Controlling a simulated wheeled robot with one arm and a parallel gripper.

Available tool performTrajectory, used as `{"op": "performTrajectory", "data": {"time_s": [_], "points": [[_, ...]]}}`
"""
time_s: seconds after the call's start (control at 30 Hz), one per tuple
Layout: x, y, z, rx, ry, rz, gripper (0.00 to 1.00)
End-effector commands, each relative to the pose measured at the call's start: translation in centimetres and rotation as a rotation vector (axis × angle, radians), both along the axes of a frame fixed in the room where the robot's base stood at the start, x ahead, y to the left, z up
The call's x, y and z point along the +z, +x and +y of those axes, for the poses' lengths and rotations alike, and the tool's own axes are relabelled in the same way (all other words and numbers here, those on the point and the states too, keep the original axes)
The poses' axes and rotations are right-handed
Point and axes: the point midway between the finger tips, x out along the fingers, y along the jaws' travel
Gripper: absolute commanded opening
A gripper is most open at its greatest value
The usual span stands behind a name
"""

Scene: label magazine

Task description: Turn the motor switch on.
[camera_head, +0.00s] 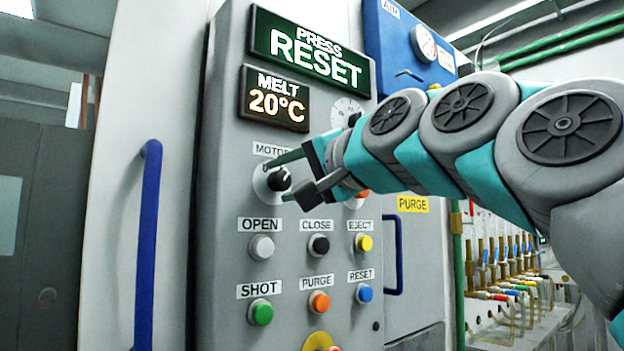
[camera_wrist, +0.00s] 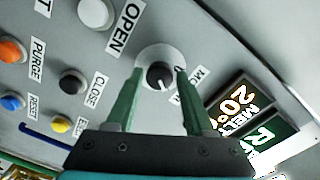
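The motor switch (camera_head: 278,179) is a black rotary knob on a pale round plate, under the partly covered MOTOR label (camera_head: 270,150) on the grey control panel. My gripper (camera_head: 283,177) is at the knob, its two fingers apart. In the wrist view the knob (camera_wrist: 159,75) sits between and just beyond the tips of my green fingers (camera_wrist: 157,74), with space visible on both sides. The white mark on the knob points toward the lower side in the wrist view. I cannot tell whether either finger touches the knob.
Below the knob are the white OPEN button (camera_head: 262,247), black CLOSE button (camera_head: 319,244) and green SHOT button (camera_head: 261,312). Above are the RESET display (camera_head: 310,58) and MELT display (camera_head: 274,99). A blue door handle (camera_head: 147,245) stands out at the left.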

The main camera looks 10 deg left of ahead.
Motion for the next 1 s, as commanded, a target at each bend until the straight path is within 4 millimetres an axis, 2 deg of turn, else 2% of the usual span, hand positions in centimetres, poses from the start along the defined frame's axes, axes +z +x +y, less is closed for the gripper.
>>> {"op": "performTrajectory", "data": {"time_s": [0.03, 0.13, 0.17, 0.53, 1.0], "points": [[0.0, 0.0, 0.0, 0.0, 0.0, 0.0, 0.6], [0.0, 0.0, 0.0, 0.001, -0.001, 0.0, 0.71], [0.0, 0.0, 0.0, 0.001, -0.001, 0.0, 0.72], [0.0, -0.5, -0.4, 0.001, -0.001, 0.0, 0.72], [0.0, -4.7, -5.4, 0.0, -0.002, 0.001, 0.72]]}}
